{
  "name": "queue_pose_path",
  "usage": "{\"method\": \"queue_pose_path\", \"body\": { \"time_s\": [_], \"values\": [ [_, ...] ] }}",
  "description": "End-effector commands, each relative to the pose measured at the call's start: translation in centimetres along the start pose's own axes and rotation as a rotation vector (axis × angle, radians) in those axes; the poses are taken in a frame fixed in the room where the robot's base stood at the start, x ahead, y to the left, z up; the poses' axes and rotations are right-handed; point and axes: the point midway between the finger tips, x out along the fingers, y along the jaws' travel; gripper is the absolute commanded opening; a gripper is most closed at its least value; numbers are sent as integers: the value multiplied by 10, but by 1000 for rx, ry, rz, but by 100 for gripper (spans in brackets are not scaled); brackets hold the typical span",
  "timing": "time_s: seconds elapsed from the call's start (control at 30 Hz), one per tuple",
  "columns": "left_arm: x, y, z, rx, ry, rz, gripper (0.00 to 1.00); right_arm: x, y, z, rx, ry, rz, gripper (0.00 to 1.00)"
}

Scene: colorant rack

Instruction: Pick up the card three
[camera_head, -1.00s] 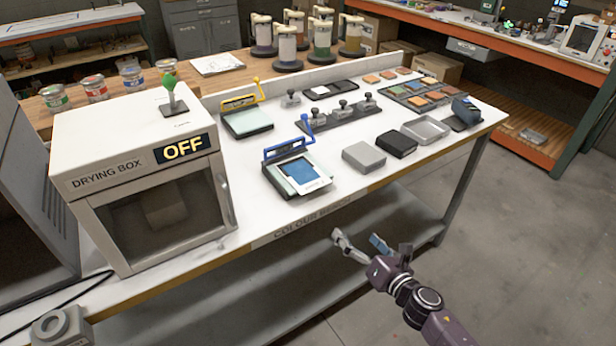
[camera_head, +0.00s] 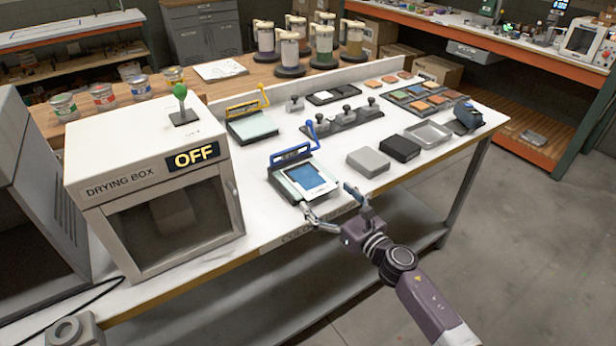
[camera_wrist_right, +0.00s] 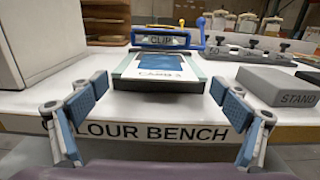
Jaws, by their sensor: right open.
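Card three (camera_head: 308,179) is a white card with a blue patch, lying on a dark clip board (camera_head: 284,187) with a blue-handled clip (camera_head: 291,152) at its far edge. In the right wrist view the card (camera_wrist_right: 147,74) reads "CARD 3" and lies straight ahead. My right gripper (camera_head: 333,207) is open and empty at the bench's front edge, just short of the card. In the right wrist view its two blue-padded fingers (camera_wrist_right: 160,120) are spread wide, one on either side below the card. My left gripper is not in view.
A drying box (camera_head: 155,195) marked OFF stands left on the white bench. A grey block (camera_head: 368,162), marked STAND in the wrist view, and a black block (camera_head: 400,148) sit right of the card. A yellow-handled clip board (camera_head: 252,126) stands behind.

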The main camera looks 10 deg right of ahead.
Motion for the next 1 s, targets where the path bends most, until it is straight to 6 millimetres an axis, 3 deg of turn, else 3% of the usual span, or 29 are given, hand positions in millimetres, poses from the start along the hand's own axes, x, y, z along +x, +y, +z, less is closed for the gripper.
{"method": "queue_pose_path", "body": {
  "time_s": [0.3,0.7,1.0],
  "values": [
    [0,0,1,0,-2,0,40,4,0,0,1,0,1,92],
    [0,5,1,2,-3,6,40,4,0,0,1,0,0,50],
    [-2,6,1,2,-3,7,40,4,0,3,-1,0,0,49]
  ]
}}
